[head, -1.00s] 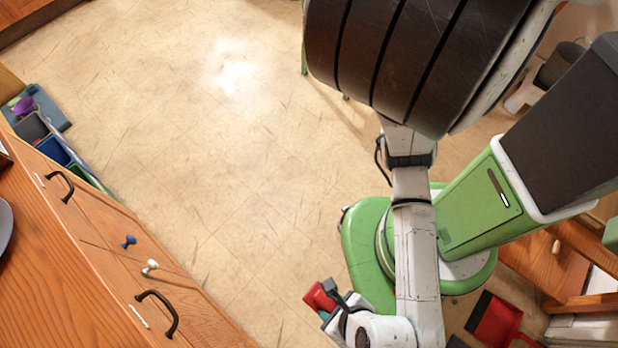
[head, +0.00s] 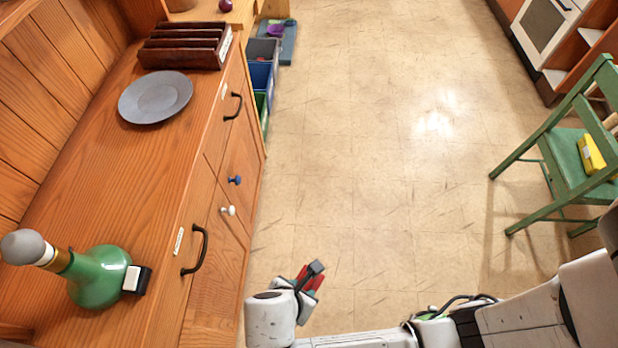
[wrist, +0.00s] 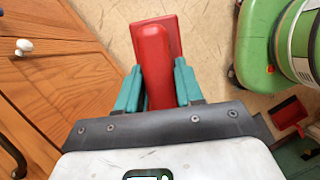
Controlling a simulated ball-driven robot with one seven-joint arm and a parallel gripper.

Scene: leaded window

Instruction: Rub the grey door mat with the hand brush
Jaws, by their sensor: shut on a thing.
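My gripper (wrist: 159,88) is shut on a red hand brush (wrist: 154,45). The teal fingers press on both sides of its red body, which points away from the wrist. The bristles are hidden from the wrist camera. In the head view, my gripper (head: 307,280) with the brush hangs above the tiled floor, just right of the wooden cabinet. I cannot make out the grey door mat for certain in either current view.
The wooden cabinet (head: 225,295) with dark handles stands close on the left. A plate (head: 155,97) and green bottle (head: 99,277) stand on it. Bins (head: 262,75) stand beyond. A green chair (head: 575,160) is right. Floor between is clear. A red dustpan (wrist: 289,113) lies near my base.

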